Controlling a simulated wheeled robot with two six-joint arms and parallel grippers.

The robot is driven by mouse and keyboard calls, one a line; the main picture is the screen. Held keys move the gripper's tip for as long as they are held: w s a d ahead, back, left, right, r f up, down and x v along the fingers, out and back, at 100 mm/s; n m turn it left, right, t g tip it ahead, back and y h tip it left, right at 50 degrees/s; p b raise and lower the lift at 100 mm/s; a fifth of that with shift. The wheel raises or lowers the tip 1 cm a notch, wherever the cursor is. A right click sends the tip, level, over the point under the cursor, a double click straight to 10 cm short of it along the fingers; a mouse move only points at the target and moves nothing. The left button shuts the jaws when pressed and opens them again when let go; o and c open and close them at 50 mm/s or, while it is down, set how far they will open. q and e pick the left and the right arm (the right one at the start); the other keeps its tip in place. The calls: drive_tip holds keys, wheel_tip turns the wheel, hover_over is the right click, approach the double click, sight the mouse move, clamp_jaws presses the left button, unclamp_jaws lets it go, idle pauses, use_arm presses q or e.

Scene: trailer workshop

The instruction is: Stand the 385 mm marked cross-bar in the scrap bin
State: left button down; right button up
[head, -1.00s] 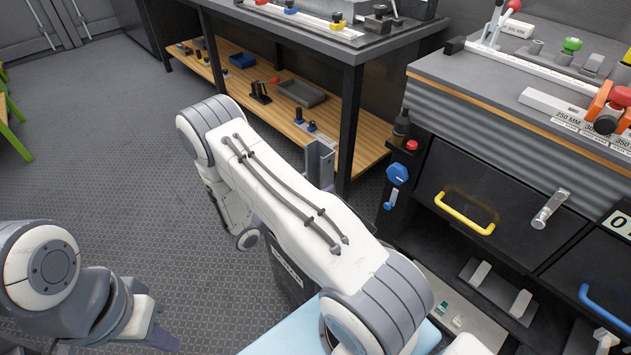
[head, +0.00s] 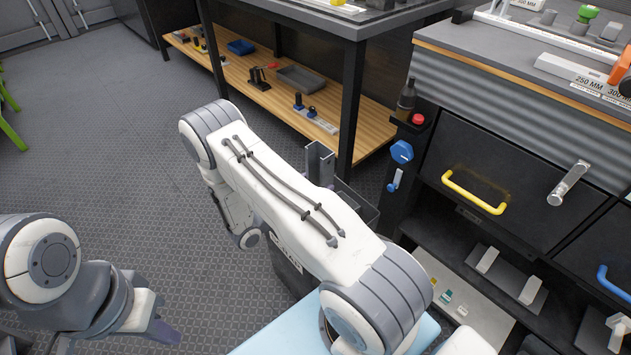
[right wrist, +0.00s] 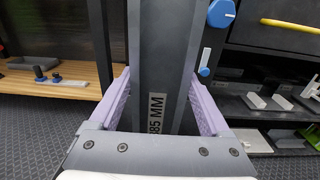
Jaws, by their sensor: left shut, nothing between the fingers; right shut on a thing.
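The dark grey cross-bar (right wrist: 165,55) is a channel-shaped bar, with a label reading "385 MM" in the right wrist view. My right gripper (right wrist: 160,92) is shut on it, with a lavender finger on each side. In the head view, the bar's upper end (head: 320,163) rises upright behind my right arm. The dark scrap bin (head: 290,272), with a white label, stands on the floor behind the arm and is partly hidden. I cannot tell whether the bar's lower end is inside it. My left gripper (head: 164,334) is shut and empty at lower left.
A bench with a wooden lower shelf (head: 360,118) stands behind the bin. A black cabinet with a yellow handle (head: 474,192) and a blue knob (head: 402,151) is close on the right. A light blue surface (head: 290,330) lies at the bottom.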

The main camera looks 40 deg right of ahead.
wheel_tip(320, 180, down, 9)
drive_tip(key=b, duration=0.6)
idle(0.3)
drive_tip(key=shift+f, duration=0.1)
drive_tip(key=o, duration=1.6)
drive_tip(key=shift+c, duration=0.2)
